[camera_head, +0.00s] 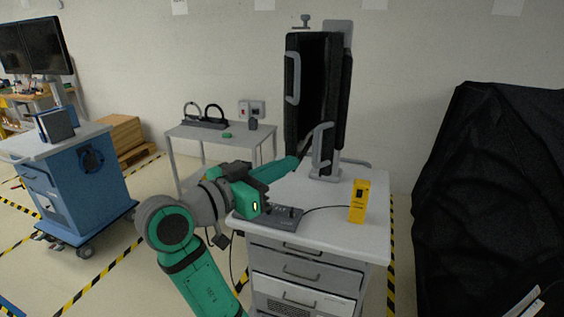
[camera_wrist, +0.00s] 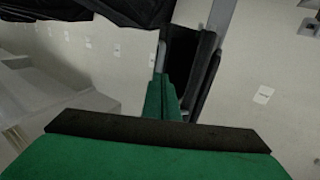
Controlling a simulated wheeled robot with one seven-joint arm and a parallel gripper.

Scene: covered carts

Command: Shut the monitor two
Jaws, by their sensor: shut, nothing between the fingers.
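A dark double monitor stands upright on the grey cart in the middle of the head view. Its left panel (camera_head: 303,70) has a grey side handle and is angled to the other panel (camera_head: 346,90), with a dark gap between them. A second grey handle (camera_head: 323,145) is low in front. Labels telling which panel is monitor two are not readable. My gripper (camera_head: 304,152) is shut and empty at the lower part of the monitor, close to this handle; contact cannot be told. In the wrist view, my green fingers (camera_wrist: 164,96) are together beside the black panels (camera_wrist: 205,75).
The cart top (camera_head: 345,185) carries a grey control box (camera_head: 283,216) and a yellow device (camera_head: 359,201). A blue cart (camera_head: 75,180) with screens stands left, a small grey table (camera_head: 220,135) behind. A black-covered object (camera_head: 490,190) stands right. Floor shows between the carts.

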